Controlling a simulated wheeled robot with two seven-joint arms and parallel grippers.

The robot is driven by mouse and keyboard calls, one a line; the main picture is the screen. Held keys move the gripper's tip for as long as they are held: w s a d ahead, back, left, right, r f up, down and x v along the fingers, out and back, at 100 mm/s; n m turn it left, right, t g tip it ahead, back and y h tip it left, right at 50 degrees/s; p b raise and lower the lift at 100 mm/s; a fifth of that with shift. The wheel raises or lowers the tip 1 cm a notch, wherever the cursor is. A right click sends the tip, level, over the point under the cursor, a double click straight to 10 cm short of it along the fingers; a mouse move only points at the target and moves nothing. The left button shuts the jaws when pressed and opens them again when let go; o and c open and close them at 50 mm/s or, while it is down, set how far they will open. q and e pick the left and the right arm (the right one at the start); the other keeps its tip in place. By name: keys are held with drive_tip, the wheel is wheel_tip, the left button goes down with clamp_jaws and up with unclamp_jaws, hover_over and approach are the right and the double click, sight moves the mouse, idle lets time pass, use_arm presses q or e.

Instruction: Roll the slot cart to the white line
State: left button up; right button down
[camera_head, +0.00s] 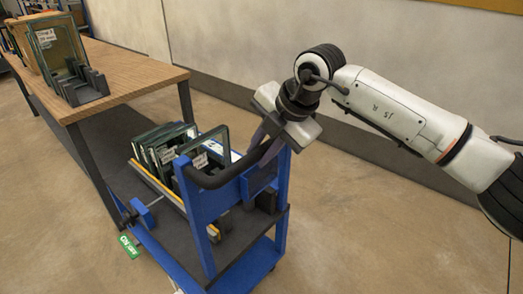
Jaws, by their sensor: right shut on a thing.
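The slot cart (207,205) has a blue frame, a dark lower deck and a curved black push handle (222,178). Several dark-framed glass panes (165,146) with white labels stand upright in its slots. My right gripper (268,140) reaches in from the right and is shut on the handle near its right end. The gripper body hides part of that end. My left gripper is not in view. I cannot make out a white line on the floor.
A wooden table (125,75) with dark legs stands at left, close to the cart. A rack (82,88) on it holds framed panes. A green tag (129,246) shows low beside the cart. A pale wall (235,45) runs behind. The floor (370,230) at right is clear.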

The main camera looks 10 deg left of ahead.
drive_tip(key=c, duration=1.4)
unclamp_jaws()
drive_tip(key=shift+d, duration=0.1)
drive_tip(key=shift+o, duration=0.2)
drive_tip(key=shift+r, duration=0.1)
drive_tip(key=shift+p+v, duration=0.55)
drive_tip(key=shift+v, duration=1)
drive_tip(key=p+v, duration=0.1)
drive_tip(key=v, duration=0.6)
drive_tip(key=shift+p, duration=0.4)
